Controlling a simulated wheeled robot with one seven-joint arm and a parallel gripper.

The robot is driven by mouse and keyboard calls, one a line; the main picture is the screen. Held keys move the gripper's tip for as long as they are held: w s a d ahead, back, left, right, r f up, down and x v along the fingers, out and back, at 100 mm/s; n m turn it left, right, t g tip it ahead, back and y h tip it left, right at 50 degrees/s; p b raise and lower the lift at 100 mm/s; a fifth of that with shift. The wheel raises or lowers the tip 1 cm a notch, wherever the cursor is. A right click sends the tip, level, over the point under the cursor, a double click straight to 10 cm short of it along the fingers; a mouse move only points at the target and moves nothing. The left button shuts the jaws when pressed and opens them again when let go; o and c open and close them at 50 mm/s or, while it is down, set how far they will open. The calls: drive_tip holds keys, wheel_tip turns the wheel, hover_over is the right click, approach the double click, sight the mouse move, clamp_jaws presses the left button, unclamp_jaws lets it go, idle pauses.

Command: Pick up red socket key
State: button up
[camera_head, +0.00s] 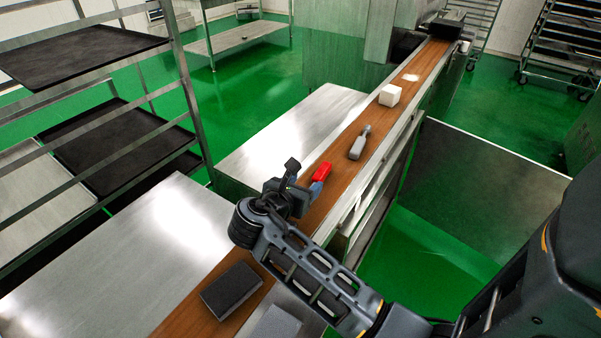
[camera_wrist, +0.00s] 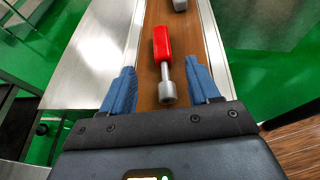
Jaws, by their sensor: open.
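The red socket key (camera_wrist: 161,47) lies on the brown conveyor belt in the wrist view, its red handle pointing away and its grey metal socket end toward my gripper. In the head view the red handle (camera_head: 322,171) shows just beyond my gripper (camera_head: 300,184), and its metal end is hidden there. My gripper's two blue fingers (camera_wrist: 161,82) are open and spread to either side of the belt's middle. The grey socket end sits between the fingers, with clear gaps on both sides. My gripper holds nothing.
Farther along the belt (camera_head: 345,168) lie a grey tool (camera_head: 360,143) and a white block (camera_head: 390,95). Steel tables (camera_head: 180,235) flank the belt at left. A rack with dark trays (camera_head: 78,53) stands at far left.

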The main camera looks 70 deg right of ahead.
sight(318, 176)
drive_tip(key=shift+d+f, duration=0.15)
drive_tip(key=shift+d, duration=0.2)
drive_tip(key=shift+f+x, duration=0.15)
drive_tip(key=shift+x, duration=1.6)
drive_tip(key=shift+f+x, duration=0.1)
drive_tip(key=shift+x, duration=1.6)
drive_tip(key=shift+s+a, duration=0.1)
drive_tip(key=shift+s, duration=0.1)
drive_tip(key=shift+c, duration=0.4)
clamp_jaws()
